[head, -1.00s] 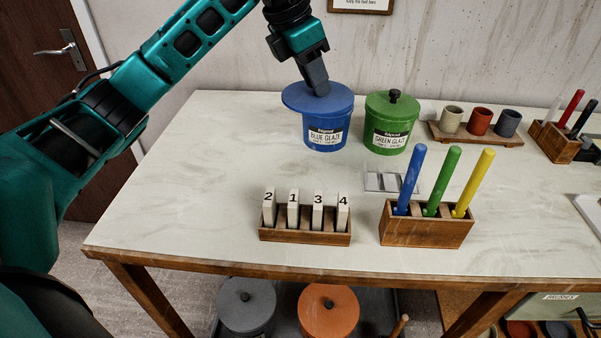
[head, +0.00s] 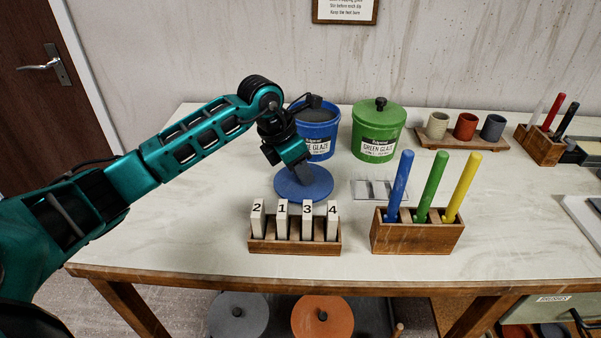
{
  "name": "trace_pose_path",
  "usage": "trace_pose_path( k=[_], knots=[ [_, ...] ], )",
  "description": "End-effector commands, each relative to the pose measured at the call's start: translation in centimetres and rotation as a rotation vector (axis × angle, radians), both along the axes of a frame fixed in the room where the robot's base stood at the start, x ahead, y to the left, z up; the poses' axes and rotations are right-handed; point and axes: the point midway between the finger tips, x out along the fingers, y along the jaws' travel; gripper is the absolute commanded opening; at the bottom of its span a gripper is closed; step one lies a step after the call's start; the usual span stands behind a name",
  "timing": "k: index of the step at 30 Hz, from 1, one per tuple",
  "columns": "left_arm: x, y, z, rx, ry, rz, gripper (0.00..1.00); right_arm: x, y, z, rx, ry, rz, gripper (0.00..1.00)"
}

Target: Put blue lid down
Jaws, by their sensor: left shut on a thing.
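The blue lid (head: 304,188) is a flat round disc at the table surface, in front of the blue glaze bucket and behind the number-tile rack. I cannot tell whether it touches the table. My left gripper (head: 302,172) is shut on the top of the lid, and its fingers hide the knob. The blue glaze bucket (head: 322,146) stands behind, with its top uncovered and grey inside; my left arm covers part of its label. My right gripper is not in view.
The green glaze bucket (head: 379,132) has its lid on. A number-tile rack (head: 294,245) stands close in front of the lid. A small grey tray (head: 372,190) and a wooden block with coloured sticks (head: 417,237) are to the right. Table space left of the lid is clear.

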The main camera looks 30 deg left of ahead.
Motion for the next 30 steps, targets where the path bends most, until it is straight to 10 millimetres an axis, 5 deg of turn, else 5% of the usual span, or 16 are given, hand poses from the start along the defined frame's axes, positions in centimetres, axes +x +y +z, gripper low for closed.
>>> trace_pose_path(
  k=[13, 14, 21, 30],
  knots=[
    [0.00, 0.01, -1.54, 0.001, -0.001, 0.000, 0.00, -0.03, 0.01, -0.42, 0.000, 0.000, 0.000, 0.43],
    [0.00, 0.01, -1.53, 0.001, -0.001, 0.000, 0.28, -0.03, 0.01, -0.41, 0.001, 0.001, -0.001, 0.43],
    [-0.01, 0.02, -1.42, 0.001, -0.001, 0.000, 0.51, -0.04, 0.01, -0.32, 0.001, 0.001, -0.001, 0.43],
    [0.00, 0.00, -1.14, 0.001, -0.001, 0.000, 0.53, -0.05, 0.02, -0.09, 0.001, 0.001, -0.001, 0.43]
  ],
)
